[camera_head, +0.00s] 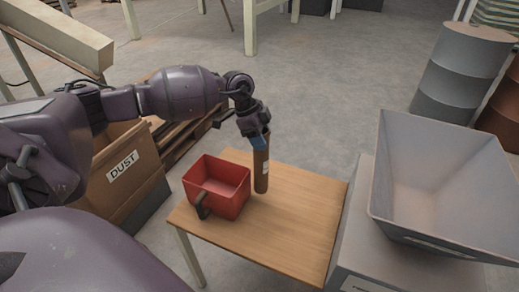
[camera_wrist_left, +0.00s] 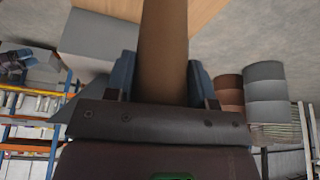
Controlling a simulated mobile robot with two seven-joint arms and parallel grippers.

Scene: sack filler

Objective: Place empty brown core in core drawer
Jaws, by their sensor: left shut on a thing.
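The brown core (camera_head: 261,172) is a slim upright tube with a small pale label. It hangs from my left gripper (camera_head: 258,140), which is shut on its upper end. The core is over the wooden table, just right of the red bin; I cannot tell whether its lower end touches the tabletop. In the left wrist view the core (camera_wrist_left: 163,50) runs up between the two blue fingers of the left gripper (camera_wrist_left: 163,80). My right gripper is not in view.
A red open bin (camera_head: 228,199) with a dark handle stands on the wooden table (camera_head: 285,240). A grey hopper (camera_head: 440,190) stands right of the table. A box marked DUST (camera_head: 118,165) is at the left. Drums (camera_head: 462,70) stand at the back right. Open floor lies behind the table.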

